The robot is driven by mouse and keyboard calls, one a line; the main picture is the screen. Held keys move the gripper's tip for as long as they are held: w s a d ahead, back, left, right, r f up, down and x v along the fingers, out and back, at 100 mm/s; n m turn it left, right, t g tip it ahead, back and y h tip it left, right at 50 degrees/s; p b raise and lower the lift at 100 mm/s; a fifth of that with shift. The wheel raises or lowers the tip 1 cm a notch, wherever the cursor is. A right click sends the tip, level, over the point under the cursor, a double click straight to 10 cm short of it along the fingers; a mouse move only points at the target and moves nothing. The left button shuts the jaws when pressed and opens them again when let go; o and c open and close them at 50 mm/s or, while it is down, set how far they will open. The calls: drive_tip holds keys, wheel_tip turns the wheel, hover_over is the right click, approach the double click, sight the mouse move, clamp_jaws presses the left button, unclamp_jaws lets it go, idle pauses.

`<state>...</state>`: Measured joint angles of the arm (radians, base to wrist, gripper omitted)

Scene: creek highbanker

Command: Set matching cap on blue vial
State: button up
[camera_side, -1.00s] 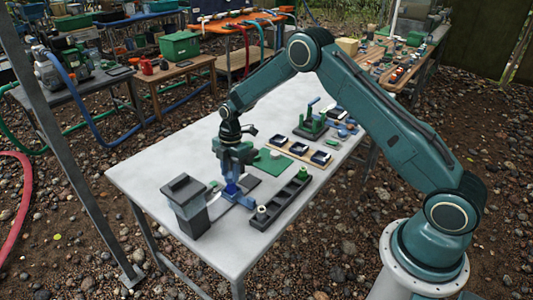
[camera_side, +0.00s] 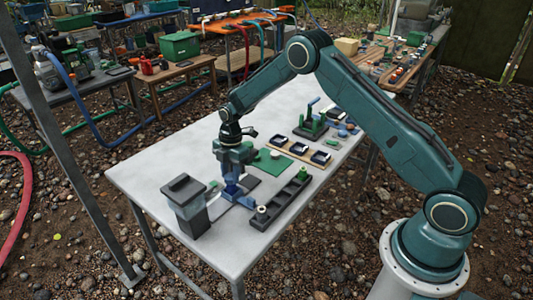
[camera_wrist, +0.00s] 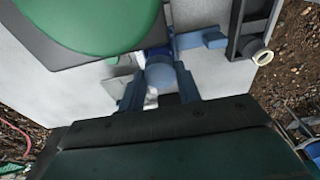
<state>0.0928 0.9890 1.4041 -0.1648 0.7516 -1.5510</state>
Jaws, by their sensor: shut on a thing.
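My gripper (camera_side: 231,188) is low over the near part of the grey table, pointing down. In the wrist view its two fingers (camera_wrist: 160,88) are closed on the sides of a round blue piece (camera_wrist: 160,73), which looks like the blue cap. A blue holder (camera_side: 245,202) is on the table right at the fingertips; part of it also shows in the wrist view (camera_wrist: 205,40). The blue vial is hidden or cannot be told apart from the holder and cap. I cannot tell whether the cap touches the vial.
A long black rack (camera_side: 280,207) is to the right, with a pale ring (camera_side: 262,209) and a green piece (camera_side: 303,173). A dark grey lidded box (camera_side: 188,208) stands close on the left. A green mat (camera_side: 271,160) and a tray of black dishes (camera_side: 298,149) lie behind.

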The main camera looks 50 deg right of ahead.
drive_tip(key=shift+f, duration=0.35)
idle(0.5)
drive_tip(key=o, duration=1)
drive_tip(key=shift+r, duration=0.15)
drive_tip(key=shift+r, duration=3.6)
